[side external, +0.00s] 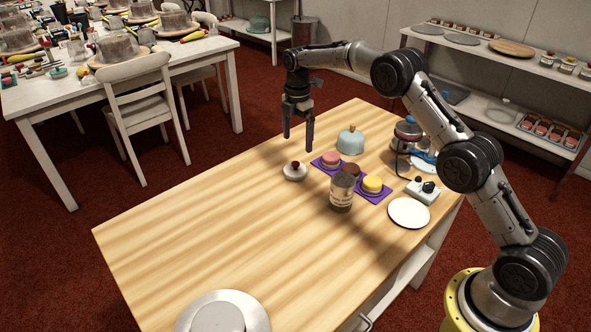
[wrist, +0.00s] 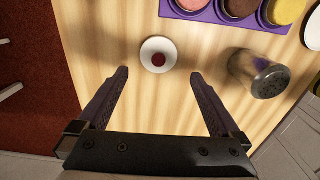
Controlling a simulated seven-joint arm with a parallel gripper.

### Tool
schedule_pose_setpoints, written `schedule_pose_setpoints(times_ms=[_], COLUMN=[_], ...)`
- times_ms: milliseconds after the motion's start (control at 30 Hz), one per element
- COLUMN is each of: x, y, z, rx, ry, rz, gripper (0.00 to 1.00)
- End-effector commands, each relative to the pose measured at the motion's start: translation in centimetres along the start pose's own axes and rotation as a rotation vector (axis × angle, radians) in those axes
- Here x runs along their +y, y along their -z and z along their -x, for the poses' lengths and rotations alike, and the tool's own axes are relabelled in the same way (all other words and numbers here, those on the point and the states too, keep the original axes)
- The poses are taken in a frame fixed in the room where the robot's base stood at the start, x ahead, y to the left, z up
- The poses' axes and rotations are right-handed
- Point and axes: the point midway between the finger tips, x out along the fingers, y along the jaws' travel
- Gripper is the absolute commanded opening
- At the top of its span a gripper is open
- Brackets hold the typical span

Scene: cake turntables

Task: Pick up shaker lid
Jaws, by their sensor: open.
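My gripper (side external: 298,143) is open and empty, pointing down above the table; its two fingers also show in the wrist view (wrist: 159,74). A small round white piece with a dark red centre (side external: 294,172) lies on the table below the gripper. In the wrist view this white piece (wrist: 148,47) is just beyond the fingertips, roughly centred between them. A shaker (side external: 341,196) stands upright to the right, with a grey speckled top (wrist: 271,82) facing the wrist camera. I cannot tell whether that top is a separate lid.
A purple tray (side external: 325,167) with pink, brown and yellow round cakes lies behind the shaker. A pale blue dome (side external: 350,141), a white plate (side external: 409,213) and a small control box (side external: 423,191) are nearby. A turntable (side external: 222,314) stands at the front. The table's left side is clear.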

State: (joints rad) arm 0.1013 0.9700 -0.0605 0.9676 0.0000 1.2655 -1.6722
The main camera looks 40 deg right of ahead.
Motion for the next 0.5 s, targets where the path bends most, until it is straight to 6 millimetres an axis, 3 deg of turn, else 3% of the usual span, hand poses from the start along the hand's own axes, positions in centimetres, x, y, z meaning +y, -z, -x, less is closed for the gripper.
schedule_pose_setpoints(times_ms=[200, 500], x=[0.0, 0.0], y=[0.1, 0.2], z=[-3.8, -6.0], rx=[0.000, 0.000], ry=[0.002, 0.001], rz=[0.000, 0.000], gripper=[1.00, 1.00])
